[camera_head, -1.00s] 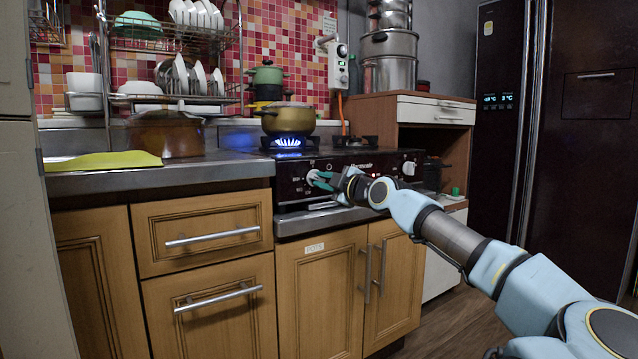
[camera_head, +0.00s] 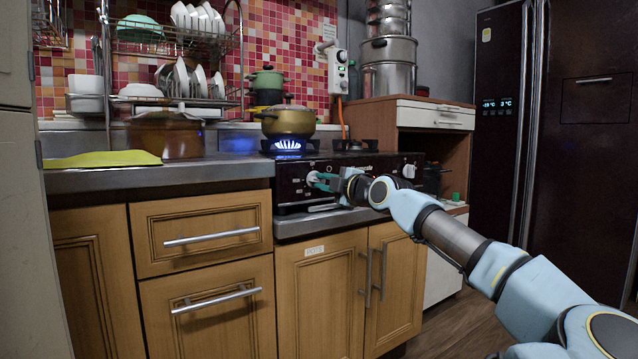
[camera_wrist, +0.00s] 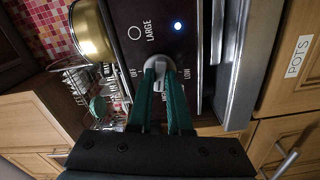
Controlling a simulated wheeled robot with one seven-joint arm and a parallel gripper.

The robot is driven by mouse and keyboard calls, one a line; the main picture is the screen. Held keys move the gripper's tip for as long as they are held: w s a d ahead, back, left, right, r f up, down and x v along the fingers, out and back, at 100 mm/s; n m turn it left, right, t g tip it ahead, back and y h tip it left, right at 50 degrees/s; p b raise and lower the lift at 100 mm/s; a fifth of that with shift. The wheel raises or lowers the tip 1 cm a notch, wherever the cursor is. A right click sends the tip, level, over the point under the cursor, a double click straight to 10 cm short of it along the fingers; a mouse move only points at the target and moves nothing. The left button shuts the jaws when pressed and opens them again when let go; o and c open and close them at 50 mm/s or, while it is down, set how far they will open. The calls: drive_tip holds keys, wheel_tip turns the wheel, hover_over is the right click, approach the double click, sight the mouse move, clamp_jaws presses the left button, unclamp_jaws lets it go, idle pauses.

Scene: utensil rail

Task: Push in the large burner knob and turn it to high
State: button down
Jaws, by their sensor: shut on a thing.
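The large burner knob (camera_head: 312,178) is pale grey and sits at the left of the stove's dark front panel. In the wrist view the knob (camera_wrist: 160,68) lies between the teal fingertips of my gripper (camera_wrist: 162,76), which is shut on it. The panel there carries the words LARGE, OFF and LOW; another word is partly hidden by the fingers. In the head view my gripper (camera_head: 318,180) reaches the knob from the right. A blue flame (camera_head: 288,145) burns under a gold pot (camera_head: 289,122) on the left burner.
A second white knob (camera_head: 409,171) is at the panel's right. A brown pot (camera_head: 166,138) and a yellow-green mat (camera_head: 100,160) are on the left counter. Wooden cupboards (camera_head: 318,300) are below.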

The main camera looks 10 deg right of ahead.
drive_tip(key=shift+f+n+b, duration=0.1)
drive_tip(key=shift+n+b, duration=0.6)
drive_tip(key=shift+n, duration=0.1)
drive_tip(key=shift+w+a+n, duration=0.1)
drive_tip(key=shift+n, duration=0.4)
drive_tip(key=c, duration=0.8)
unclamp_jaws()
drive_tip(key=shift+c, duration=0.2)
drive_tip(key=b+v, duration=0.1)
drive_tip(key=v, duration=0.6)
